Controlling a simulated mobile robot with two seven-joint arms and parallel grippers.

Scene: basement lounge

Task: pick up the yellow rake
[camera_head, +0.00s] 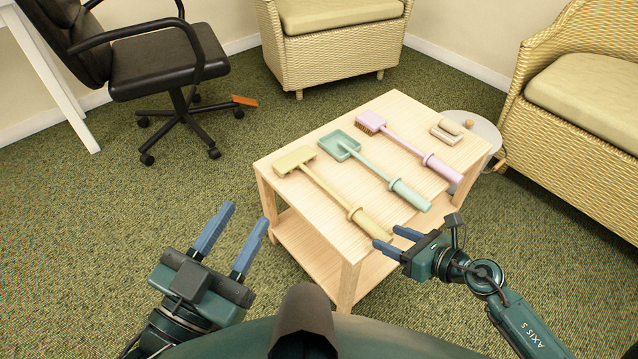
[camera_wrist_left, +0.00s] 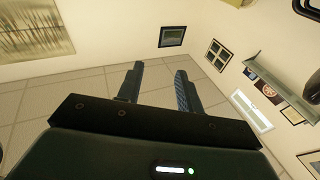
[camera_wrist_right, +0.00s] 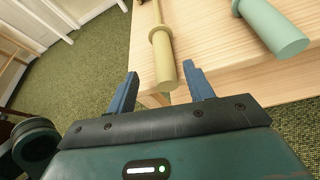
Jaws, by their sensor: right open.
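The yellow rake (camera_head: 330,190) lies on the light wooden table (camera_head: 300,225), its wide head at the far left and its handle pointing to the near edge. In the right wrist view its handle end (camera_wrist_right: 164,68) shows between and just beyond my fingertips. My right gripper (camera_head: 393,241) is open at the handle end; its fingers (camera_wrist_right: 160,85) stand on either side with nothing visibly clamped. My left gripper (camera_head: 228,240) is open and empty, left of the table; its fingers (camera_wrist_left: 158,85) point toward the ceiling and wall.
A green shovel (camera_head: 375,168) and a purple brush-like tool (camera_head: 410,143) lie beside the rake. A small block-like brush (camera_head: 446,131) sits at the table's far right corner. An office chair (camera_head: 165,75) and wicker armchairs (camera_head: 335,55) stand around.

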